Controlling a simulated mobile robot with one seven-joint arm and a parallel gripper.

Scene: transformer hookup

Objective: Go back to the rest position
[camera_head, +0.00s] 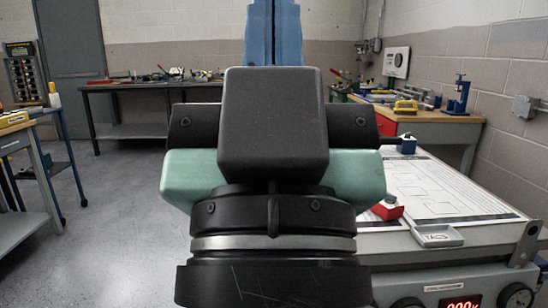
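A dark block with pale green sides on a black round joint fills the middle of the head view; it is the end of my arm, with my gripper's body (270,170) seen from close behind. No fingertips show, so I cannot tell whether it is open or shut, or holds anything. A red block (388,208) with a light top sits on the bench right of my arm. A blue block (406,144) with a dark knob stands farther back at the bench's far edge. My arm hides part of the bench.
The bench (475,243) at right carries a printed sheet (440,185) and a small tray (437,236); a red display (462,304) is on its front. Workbenches stand along the back and left. A blue upright thing (273,35) rises behind my arm. The floor (110,215) at left is clear.

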